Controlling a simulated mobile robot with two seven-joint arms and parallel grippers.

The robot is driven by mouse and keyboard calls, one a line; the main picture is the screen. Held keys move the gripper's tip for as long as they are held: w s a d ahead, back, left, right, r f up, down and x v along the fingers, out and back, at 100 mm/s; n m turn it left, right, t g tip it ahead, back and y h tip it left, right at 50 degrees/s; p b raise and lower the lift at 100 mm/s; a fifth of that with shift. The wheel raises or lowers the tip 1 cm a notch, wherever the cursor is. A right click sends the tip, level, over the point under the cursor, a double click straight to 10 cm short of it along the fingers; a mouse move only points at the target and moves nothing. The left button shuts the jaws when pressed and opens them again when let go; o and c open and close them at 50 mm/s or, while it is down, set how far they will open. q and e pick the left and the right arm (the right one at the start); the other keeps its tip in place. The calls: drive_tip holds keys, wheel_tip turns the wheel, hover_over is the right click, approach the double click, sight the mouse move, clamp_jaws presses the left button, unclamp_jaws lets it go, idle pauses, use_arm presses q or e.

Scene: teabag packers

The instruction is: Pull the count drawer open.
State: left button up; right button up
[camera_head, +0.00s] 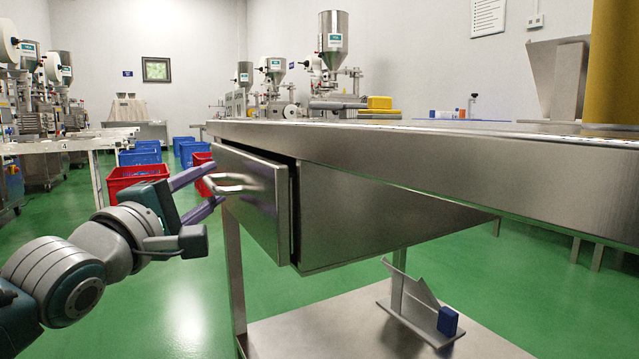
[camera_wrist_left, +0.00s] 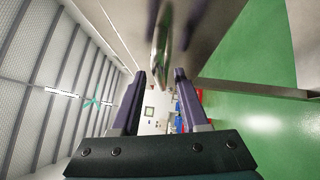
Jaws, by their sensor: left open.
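The count drawer (camera_head: 258,205) has a brushed steel front under the steel table, with a narrow dark gap along its right edge. Its bar handle (camera_head: 230,184) sticks out to the left. My left gripper (camera_head: 214,184) is open, with its two purple fingers at the handle, one above and one below it. In the left wrist view the handle (camera_wrist_left: 161,42) lies just past the fingertips (camera_wrist_left: 160,74), in line with the space between them. I cannot tell whether the fingers touch it. My right gripper is not in view.
The steel table (camera_head: 460,178) reaches across the right. A lower shelf (camera_head: 330,325) holds a bent metal stand (camera_head: 412,300) and a blue block (camera_head: 447,321). Red crates (camera_head: 135,180) and blue crates (camera_head: 140,157) stand on the green floor behind my left arm.

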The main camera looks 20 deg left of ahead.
use_arm(q)
drive_tip(key=shift+s, duration=0.1)
drive_tip(key=shift+c, duration=0.7)
clamp_jaws()
idle(0.7)
